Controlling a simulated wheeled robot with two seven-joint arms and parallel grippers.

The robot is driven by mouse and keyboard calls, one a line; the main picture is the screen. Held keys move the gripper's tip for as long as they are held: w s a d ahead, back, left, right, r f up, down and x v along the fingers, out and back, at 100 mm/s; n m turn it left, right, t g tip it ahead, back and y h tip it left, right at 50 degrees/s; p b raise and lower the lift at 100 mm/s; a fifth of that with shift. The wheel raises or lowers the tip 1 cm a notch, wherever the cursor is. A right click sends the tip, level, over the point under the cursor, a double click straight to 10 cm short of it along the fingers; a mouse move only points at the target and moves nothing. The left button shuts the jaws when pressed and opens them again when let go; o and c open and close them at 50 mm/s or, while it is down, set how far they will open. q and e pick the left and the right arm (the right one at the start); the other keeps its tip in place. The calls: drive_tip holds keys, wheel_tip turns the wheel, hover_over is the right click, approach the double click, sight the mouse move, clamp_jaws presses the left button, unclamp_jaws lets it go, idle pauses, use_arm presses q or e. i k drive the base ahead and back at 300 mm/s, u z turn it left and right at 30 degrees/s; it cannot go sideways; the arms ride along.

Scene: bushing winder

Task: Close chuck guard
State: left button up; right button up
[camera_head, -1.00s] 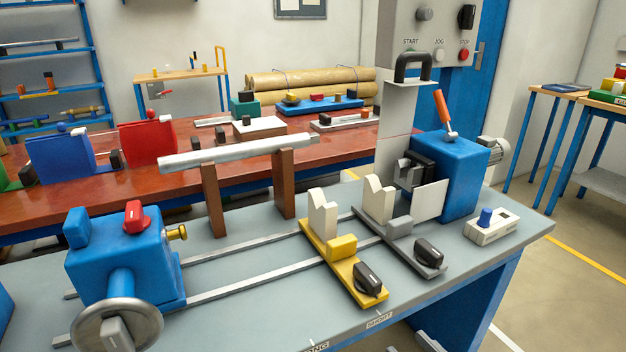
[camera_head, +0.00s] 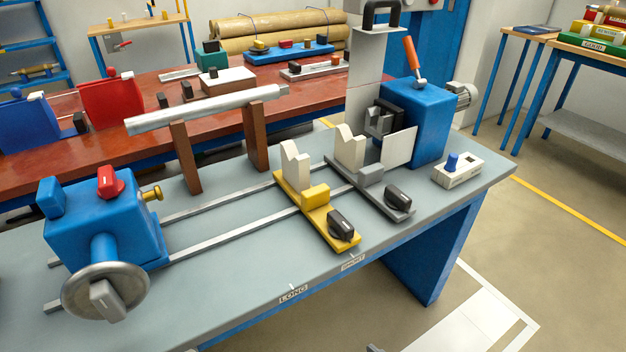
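The chuck guard appears to be the pale grey upright panel (camera_head: 376,75) with a black handle (camera_head: 381,12) on its top edge. It stands raised above the dark chuck (camera_head: 382,118) on the left side of the blue headstock (camera_head: 420,118). The chuck's jaws are exposed below the panel. A white square plate (camera_head: 399,148) stands in front of the chuck. Neither of my grippers is in view.
The grey bench carries two rails, a yellow support (camera_head: 315,210), a grey support (camera_head: 370,185), and a blue tailstock (camera_head: 105,220) with a handwheel. An orange-handled lever (camera_head: 411,58) tops the headstock. A small switch box (camera_head: 456,168) sits at the right.

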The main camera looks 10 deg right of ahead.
sight(369, 41)
drive_tip(key=u, duration=3.35)
drive_tip(key=k, duration=1.4)
drive_tip(key=z, duration=0.95)
